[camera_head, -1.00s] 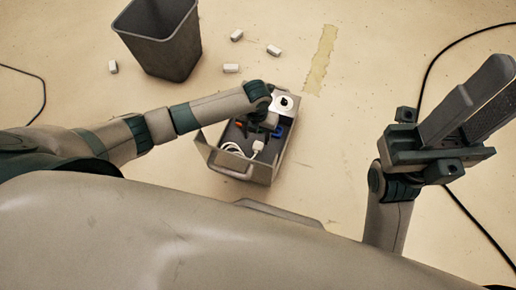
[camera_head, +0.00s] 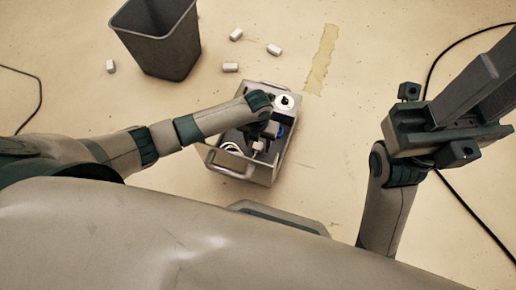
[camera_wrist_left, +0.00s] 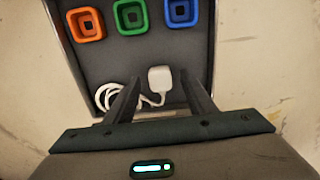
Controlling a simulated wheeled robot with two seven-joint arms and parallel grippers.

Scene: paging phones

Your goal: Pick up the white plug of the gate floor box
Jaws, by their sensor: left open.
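The grey floor box (camera_head: 223,172) sits on the floor at the middle of the head view, and its wall also shows in the left wrist view (camera_wrist_left: 72,62). The white plug (camera_wrist_left: 160,79) lies inside on the dark floor of the box, with a white cable (camera_wrist_left: 108,95) beside it. It shows small in the head view (camera_head: 259,146). My left gripper (camera_wrist_left: 159,86) is open, with one finger on each side of the plug; I cannot tell if they touch it. My right gripper (camera_head: 478,90) is raised at the right, its opening unclear.
Orange (camera_wrist_left: 86,24), green (camera_wrist_left: 130,16) and blue (camera_wrist_left: 182,12) square sockets line the box beyond the plug. A dark bin (camera_head: 160,45) and several small white blocks (camera_head: 236,34) stand on the floor beyond. A black cable (camera_head: 440,70) runs at the right.

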